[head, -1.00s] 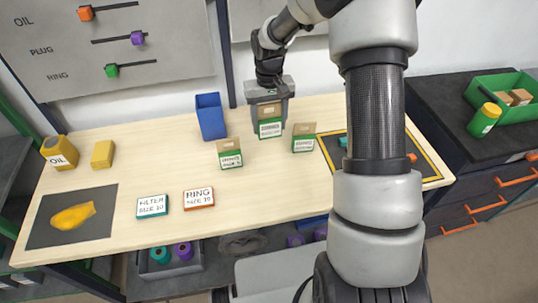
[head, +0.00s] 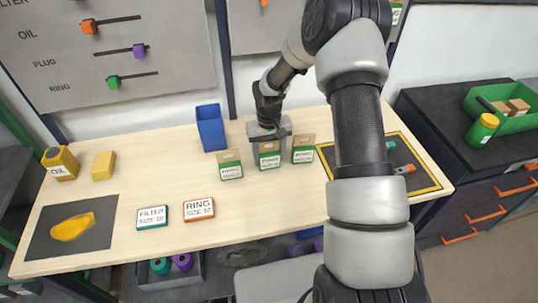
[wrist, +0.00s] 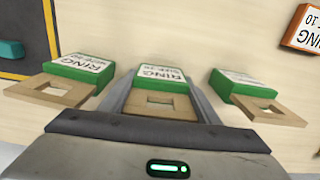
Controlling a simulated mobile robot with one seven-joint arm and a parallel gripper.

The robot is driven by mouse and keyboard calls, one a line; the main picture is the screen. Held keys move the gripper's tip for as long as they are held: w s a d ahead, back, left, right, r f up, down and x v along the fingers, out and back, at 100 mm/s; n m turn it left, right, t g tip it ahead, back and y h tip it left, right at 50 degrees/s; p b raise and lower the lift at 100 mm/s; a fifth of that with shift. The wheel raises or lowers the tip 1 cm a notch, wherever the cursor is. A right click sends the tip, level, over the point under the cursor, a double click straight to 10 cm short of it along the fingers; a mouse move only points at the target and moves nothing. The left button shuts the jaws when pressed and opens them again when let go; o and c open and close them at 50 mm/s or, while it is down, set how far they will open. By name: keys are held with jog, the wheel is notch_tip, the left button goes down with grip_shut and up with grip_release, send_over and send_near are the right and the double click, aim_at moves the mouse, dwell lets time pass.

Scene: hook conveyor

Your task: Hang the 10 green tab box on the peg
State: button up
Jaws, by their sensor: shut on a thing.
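Three cardboard-tabbed green boxes with white labels stand in a row on the table. My gripper (head: 268,134) is shut on the tab of the middle green box (head: 269,162), which appears level with its neighbours. In the wrist view the middle box (wrist: 161,74) sits between my fingers (wrist: 155,92). The other green boxes stand free on either side, left (head: 231,171) and right (head: 303,155). Labels read RING; their sizes are too small to tell surely. The green-tipped peg (head: 113,82) is beside RING on the left wall panel.
Orange (head: 89,27) and purple (head: 139,50) pegs are above it. A blue bin (head: 211,127) stands left of the boxes. A yellow-edged mat (head: 432,184) lies at right.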

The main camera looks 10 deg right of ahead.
jog(key=shift+f, duration=0.2)
jog(key=o, duration=1.1)
jog(key=shift+r, duration=0.1)
